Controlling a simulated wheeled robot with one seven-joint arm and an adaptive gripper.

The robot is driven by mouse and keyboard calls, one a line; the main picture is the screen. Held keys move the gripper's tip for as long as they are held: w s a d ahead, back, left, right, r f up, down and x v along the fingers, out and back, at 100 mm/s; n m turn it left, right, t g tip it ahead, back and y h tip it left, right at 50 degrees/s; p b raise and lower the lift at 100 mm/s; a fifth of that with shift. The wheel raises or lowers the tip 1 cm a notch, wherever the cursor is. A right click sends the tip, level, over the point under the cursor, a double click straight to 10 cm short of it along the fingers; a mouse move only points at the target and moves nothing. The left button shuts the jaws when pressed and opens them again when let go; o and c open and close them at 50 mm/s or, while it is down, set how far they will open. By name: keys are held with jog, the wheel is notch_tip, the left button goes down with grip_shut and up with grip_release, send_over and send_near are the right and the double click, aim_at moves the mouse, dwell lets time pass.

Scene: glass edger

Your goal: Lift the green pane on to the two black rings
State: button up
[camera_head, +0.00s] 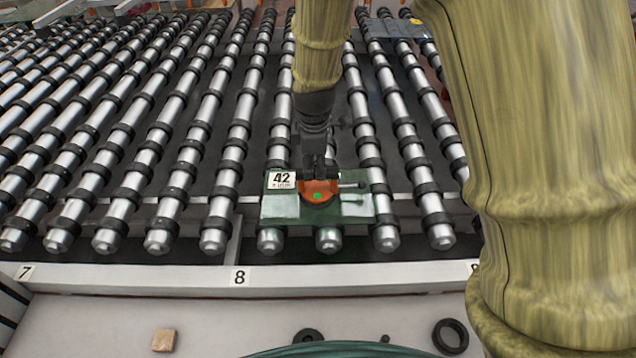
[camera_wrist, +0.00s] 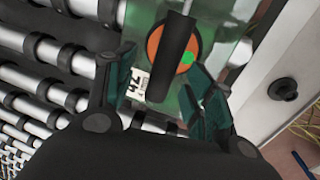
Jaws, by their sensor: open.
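The green pane (camera_head: 350,212) lies on the rollers near their front ends, above the ledge marked 8. It carries an orange disc (camera_head: 318,192) with a green dot, a pale lever and a white label "42" (camera_head: 282,180). My gripper (camera_head: 318,172) is directly over the disc. In the wrist view my open gripper (camera_wrist: 168,98) has its fingers on either side of the disc's black handle (camera_wrist: 176,50); I cannot tell whether they touch it. Two black rings, one (camera_head: 308,336) and another (camera_head: 451,336), lie on the pale front surface, the first partly hidden by a dark green curved shape.
Rows of steel rollers (camera_head: 120,205) with black collars fill the back. A white rail (camera_head: 150,278) with numbers runs between rollers and front surface. A wooden block (camera_head: 164,340) and a small black peg (camera_head: 385,339) are on that surface. My arm blocks the right side.

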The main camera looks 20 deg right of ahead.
aim_at(317, 182)
jog(key=shift+s+d+f+p, duration=0.15)
jog(key=shift+f+p, duration=0.3)
jog(key=shift+f, duration=0.3)
jog(key=shift+w+d+f+p, duration=0.15)
jog(key=shift+f+p, duration=0.3)
jog(key=shift+f, duration=1.2)
jog(key=shift+c, duration=0.4)
jog(key=shift+w+r, duration=0.1)
grip_shut()
